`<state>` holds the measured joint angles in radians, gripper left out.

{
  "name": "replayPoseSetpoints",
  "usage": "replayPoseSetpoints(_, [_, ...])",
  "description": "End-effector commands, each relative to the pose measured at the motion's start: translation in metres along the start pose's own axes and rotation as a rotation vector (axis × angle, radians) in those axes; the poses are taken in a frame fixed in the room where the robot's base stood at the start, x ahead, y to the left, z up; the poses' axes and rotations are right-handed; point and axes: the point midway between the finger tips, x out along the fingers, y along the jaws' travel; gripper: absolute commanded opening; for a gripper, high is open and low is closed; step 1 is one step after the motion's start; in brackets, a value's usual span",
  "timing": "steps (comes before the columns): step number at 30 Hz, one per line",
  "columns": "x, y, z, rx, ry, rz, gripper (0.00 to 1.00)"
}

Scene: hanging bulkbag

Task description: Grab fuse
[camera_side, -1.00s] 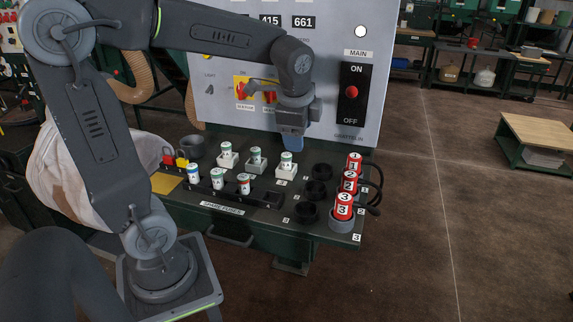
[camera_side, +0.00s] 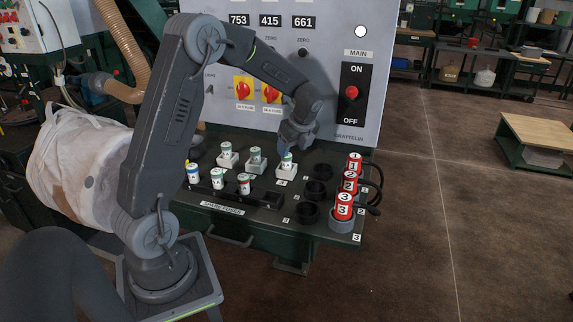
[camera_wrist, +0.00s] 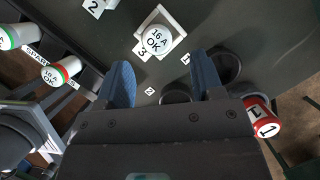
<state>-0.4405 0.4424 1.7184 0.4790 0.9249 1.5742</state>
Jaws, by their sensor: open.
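Several more fuses stand in the spare rack (camera_side: 262,199), such as the front right one (camera_side: 244,183). My gripper (camera_side: 287,150) is just above the right socketed fuse. In the wrist view my gripper (camera_wrist: 163,78) has its blue fingers apart with nothing between them; the fuse lies beyond them.
Black round holders (camera_side: 307,212) and red numbered plugs (camera_side: 349,183) with cables stand to the right. The upright grey panel (camera_side: 330,40) with red switches rises close behind my gripper. A white bag (camera_side: 80,165) hangs at left.

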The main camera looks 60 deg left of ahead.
Motion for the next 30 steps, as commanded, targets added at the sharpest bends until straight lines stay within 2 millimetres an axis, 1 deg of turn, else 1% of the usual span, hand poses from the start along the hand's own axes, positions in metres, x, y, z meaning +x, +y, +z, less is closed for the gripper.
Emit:
replayPoseSetpoints(1, [0.005, 0.001, 0.0, -0.001, 0.0, 0.002, 0.61])
replayPoseSetpoints(5, [0.011, 0.001, 0.001, -0.002, 0.0, 0.0, 0.61])
replayPoseSetpoints(8, [0.023, 0.001, 0.003, -0.002, 0.001, 0.002, 0.61])
replayPoseSetpoints(12, [0.044, 0.002, 0.006, -0.003, 0.001, 0.003, 0.61])
replayPoseSetpoints(15, [0.055, 0.002, 0.006, -0.001, 0.002, 0.0, 0.61])
replayPoseSetpoints(18, [0.06, 0.002, 0.006, -0.002, 0.002, -0.002, 0.61])
replayPoseSetpoints(24, [0.06, 0.002, 0.006, -0.002, 0.002, -0.003, 0.61])
replayPoseSetpoints(26, [0.06, 0.002, 0.006, -0.002, 0.002, -0.003, 0.56])
replayPoseSetpoints(30, [0.06, 0.002, 0.006, -0.002, 0.002, -0.003, 0.43])
